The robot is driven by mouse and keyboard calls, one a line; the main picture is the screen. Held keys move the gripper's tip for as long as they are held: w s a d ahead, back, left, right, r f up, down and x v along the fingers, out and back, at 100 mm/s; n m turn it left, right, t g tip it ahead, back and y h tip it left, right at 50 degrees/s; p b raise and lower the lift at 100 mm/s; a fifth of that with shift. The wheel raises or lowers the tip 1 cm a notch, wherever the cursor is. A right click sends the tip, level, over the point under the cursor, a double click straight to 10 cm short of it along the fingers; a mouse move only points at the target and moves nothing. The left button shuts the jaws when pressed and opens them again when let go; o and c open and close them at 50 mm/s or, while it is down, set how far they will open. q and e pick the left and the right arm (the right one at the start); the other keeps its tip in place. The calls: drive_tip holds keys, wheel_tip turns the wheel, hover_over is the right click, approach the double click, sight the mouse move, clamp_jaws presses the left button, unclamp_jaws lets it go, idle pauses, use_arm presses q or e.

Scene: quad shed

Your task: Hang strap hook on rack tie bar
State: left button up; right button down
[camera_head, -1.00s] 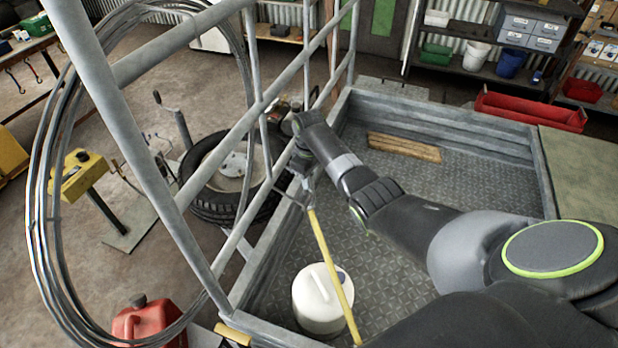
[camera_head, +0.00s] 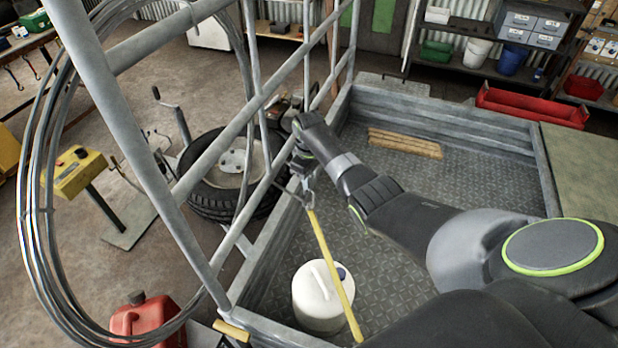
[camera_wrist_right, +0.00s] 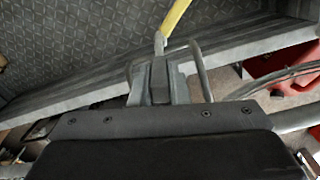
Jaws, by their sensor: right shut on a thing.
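My right gripper (camera_head: 303,172) is shut on the grey metal strap hook (camera_head: 308,194), beside the grey tubular rack (camera_head: 205,168) and above the trailer wall. The yellow strap (camera_head: 328,262) runs from the hook down to the lower right, past a white jug. In the right wrist view the fingers (camera_wrist_right: 160,82) close around the hook (camera_wrist_right: 160,44), with the strap (camera_wrist_right: 175,16) above it. Grey bent rods show on both sides of the fingers. The rack bars pass close to the hook; I cannot tell whether it touches the tie bar. My left gripper is out of view.
A white jug (camera_head: 318,303) and a wooden slat piece (camera_head: 405,143) are on the trailer bed (camera_head: 450,180). A wire coil (camera_head: 32,210) hangs at the rack's left. A wheel (camera_head: 222,206) and red can (camera_head: 135,320) are outside the trailer.

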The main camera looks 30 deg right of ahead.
drive_tip(key=shift+f+b, duration=0.55)
drive_tip(key=shift+f, duration=0.3)
drive_tip(key=c, duration=1.3)
unclamp_jaws()
drive_tip(key=shift+o, duration=0.2)
drive_tip(key=o, duration=0.4)
wheel_tip(320, 180, up, 3)
drive_tip(key=p, duration=0.3)
drive_tip(key=shift+a, duration=0.1)
wheel_tip(320, 180, up, 6)
drive_tip(key=p, duration=0.6)
drive_tip(key=shift+r, duration=0.1)
